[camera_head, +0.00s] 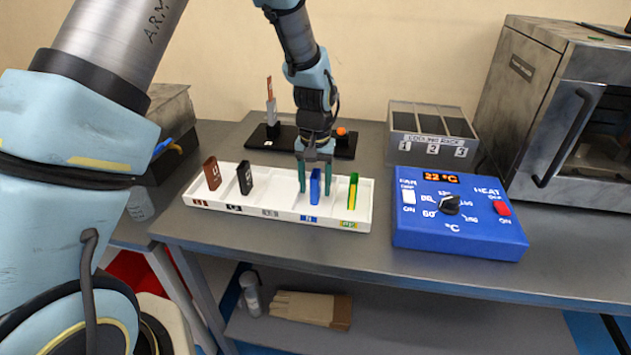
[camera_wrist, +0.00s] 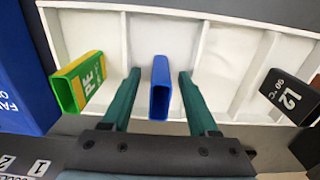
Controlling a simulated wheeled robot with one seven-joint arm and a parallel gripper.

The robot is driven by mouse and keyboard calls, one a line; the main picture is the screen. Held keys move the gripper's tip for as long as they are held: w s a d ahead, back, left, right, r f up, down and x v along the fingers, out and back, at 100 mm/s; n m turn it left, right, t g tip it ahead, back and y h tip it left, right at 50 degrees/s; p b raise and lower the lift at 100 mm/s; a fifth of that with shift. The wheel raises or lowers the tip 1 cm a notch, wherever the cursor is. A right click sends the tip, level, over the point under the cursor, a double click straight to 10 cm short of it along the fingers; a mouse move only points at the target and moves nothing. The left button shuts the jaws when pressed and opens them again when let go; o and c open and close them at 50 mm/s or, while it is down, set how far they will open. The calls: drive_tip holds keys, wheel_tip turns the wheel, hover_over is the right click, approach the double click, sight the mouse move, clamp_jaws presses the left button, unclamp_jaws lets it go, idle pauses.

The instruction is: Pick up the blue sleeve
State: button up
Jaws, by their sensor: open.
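The blue sleeve (camera_head: 315,186) stands upright in a compartment of the white tray (camera_head: 275,213), to the right of the tray's middle. In the wrist view the blue sleeve (camera_wrist: 160,88) shows its open top end between the two fingers. My gripper (camera_head: 315,182) points down over the tray with its green fingers apart. In the wrist view my gripper (camera_wrist: 159,82) is open, with one finger on each side of the sleeve and a visible gap on both sides. The fingers do not grip it.
A green-yellow PE sleeve (camera_head: 352,191) stands right of the blue one. A black L2 sleeve (camera_head: 245,178) and a brown sleeve (camera_head: 212,173) stand at the left. A blue heater control box (camera_head: 455,215) and the cooling rack (camera_head: 433,125) are at the right. One middle compartment is empty.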

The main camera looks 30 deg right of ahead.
drive_tip(key=shift+f, duration=0.3)
drive_tip(key=shift+c, duration=0.2)
clamp_jaws()
